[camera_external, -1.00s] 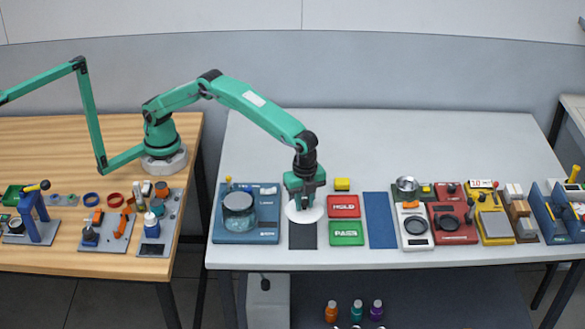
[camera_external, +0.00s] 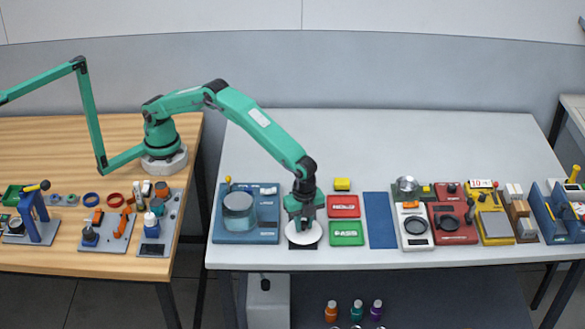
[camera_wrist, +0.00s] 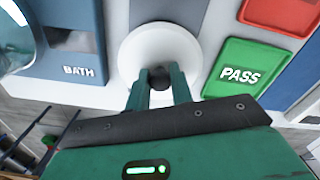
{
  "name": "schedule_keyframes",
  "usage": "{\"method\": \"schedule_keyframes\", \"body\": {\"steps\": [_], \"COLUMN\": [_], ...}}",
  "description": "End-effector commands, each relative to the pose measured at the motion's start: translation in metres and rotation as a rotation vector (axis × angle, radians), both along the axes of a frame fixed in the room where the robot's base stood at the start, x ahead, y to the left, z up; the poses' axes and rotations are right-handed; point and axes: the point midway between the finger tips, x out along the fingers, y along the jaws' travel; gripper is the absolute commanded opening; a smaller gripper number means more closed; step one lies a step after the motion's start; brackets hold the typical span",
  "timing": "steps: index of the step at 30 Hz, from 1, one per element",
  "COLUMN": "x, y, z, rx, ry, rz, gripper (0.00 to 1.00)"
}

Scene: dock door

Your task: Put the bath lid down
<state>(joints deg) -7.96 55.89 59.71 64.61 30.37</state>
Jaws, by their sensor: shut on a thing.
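The bath lid (camera_external: 303,240) is a white disc with a dark knob. It is over the dark mat (camera_external: 302,247) between the bath unit and the green PASS tray; whether it touches the mat I cannot tell. My gripper (camera_external: 303,221) points down above it. In the wrist view, my gripper's green fingers (camera_wrist: 159,85) are shut on the dark knob at the lid's middle, and the white lid (camera_wrist: 160,45) looks about level. The bath (camera_external: 239,215) is a glass vessel on a blue base left of my gripper, with no lid on it.
The green PASS tray (camera_external: 346,233) lies close to the right of the lid, with the red HOLD tray (camera_external: 343,206) behind it. The table behind is clear.

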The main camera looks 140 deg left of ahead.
Motion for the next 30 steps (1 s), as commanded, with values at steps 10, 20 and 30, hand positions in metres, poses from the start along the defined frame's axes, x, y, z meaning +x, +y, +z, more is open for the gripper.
{"method": "schedule_keyframes", "body": {"steps": [10, 20, 30], "x": [0.0001, 0.0, 0.0001], "y": [0.0001, 0.0, 0.0], "z": [-0.0048, -0.0082, -0.0069], "rx": [0.001, 0.0, 0.0], "ry": [-0.001, 0.0, -0.001], "rz": [0.0, 0.0, 0.0], "gripper": [0.0, 0.44, 0.44]}}
